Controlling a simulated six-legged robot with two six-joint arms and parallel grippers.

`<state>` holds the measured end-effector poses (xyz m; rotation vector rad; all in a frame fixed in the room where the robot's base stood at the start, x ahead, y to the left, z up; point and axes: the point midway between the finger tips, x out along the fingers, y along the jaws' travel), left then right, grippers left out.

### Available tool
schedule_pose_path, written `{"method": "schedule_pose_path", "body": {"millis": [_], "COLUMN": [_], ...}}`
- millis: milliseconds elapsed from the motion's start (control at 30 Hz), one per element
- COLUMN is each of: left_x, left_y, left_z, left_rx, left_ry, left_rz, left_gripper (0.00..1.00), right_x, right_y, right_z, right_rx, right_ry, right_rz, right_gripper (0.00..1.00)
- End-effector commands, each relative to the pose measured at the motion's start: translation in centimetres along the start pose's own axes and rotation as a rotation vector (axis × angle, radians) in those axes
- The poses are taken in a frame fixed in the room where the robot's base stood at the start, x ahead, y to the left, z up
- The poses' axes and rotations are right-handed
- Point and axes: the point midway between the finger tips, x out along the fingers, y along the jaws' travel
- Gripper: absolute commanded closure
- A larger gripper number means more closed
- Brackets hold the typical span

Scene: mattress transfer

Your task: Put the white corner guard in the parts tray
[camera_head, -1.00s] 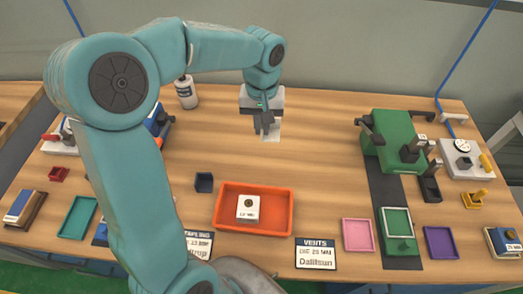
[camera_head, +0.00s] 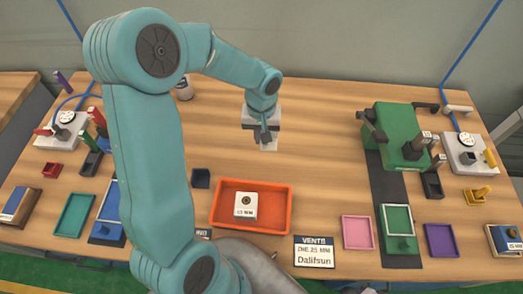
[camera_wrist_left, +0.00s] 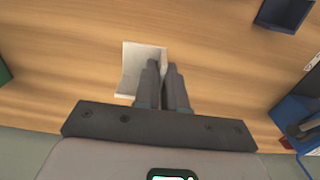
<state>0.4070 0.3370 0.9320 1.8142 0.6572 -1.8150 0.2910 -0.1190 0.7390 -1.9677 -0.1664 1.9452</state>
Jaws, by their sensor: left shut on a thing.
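The white corner guard (camera_head: 268,147) is held at the tips of my left gripper (camera_head: 264,137), over the middle of the table behind the orange tray. In the left wrist view the guard (camera_wrist_left: 133,68) shows as a pale bent piece at the fingertips (camera_wrist_left: 166,72), mostly to their left; the fingers are nearly together on its edge. The orange parts tray (camera_head: 225,224) lies at the front middle. A white block with a dark hole and a label (camera_head: 246,205) sits inside it. How high the guard is above the table is hard to tell. My right gripper is not in view.
A small dark blue bin (camera_head: 201,178) stands just left behind the tray. A label card (camera_head: 315,252) lies in front of it and a pink tray (camera_head: 358,232) to its right. A green press (camera_head: 395,135) stands further right. The wood between gripper and tray is clear.

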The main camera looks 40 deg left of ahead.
Motion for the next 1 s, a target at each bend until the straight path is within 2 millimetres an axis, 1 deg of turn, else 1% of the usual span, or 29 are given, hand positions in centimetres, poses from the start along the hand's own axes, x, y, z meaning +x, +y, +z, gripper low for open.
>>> {"method": "schedule_pose_path", "body": {"millis": [33,100,200,333,533,633,867,1000], "left_x": [1.4,2.9,4.2,5.3,8.5,9.1,9.1,9.5], "left_y": [-0.1,-0.1,0.0,0.0,-0.1,0.0,0.0,0.0], "left_z": [0.1,0.0,-0.1,-0.2,-0.3,-0.4,-0.4,-0.4], "left_rx": [0.0,0.001,0.001,-0.001,0.0,-0.001,-0.001,-0.001], "left_ry": [-0.006,-0.004,-0.002,-0.002,-0.002,0.001,0.002,0.001], "left_rz": [-0.003,-0.002,-0.001,-0.001,-0.002,0.001,0.001,0.001], "left_gripper": [1.0,1.0,1.0,1.0,1.0,1.0,1.0,1.0], "right_x": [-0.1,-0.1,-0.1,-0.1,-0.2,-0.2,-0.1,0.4], "right_y": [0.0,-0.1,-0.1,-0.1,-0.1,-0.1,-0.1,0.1], "right_z": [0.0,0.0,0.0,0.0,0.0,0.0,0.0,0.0], "right_rx": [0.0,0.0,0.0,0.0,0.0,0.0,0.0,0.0], "right_ry": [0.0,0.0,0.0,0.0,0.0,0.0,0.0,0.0], "right_rz": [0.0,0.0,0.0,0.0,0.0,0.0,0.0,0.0], "right_gripper": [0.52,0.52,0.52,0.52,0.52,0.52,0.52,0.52]}}
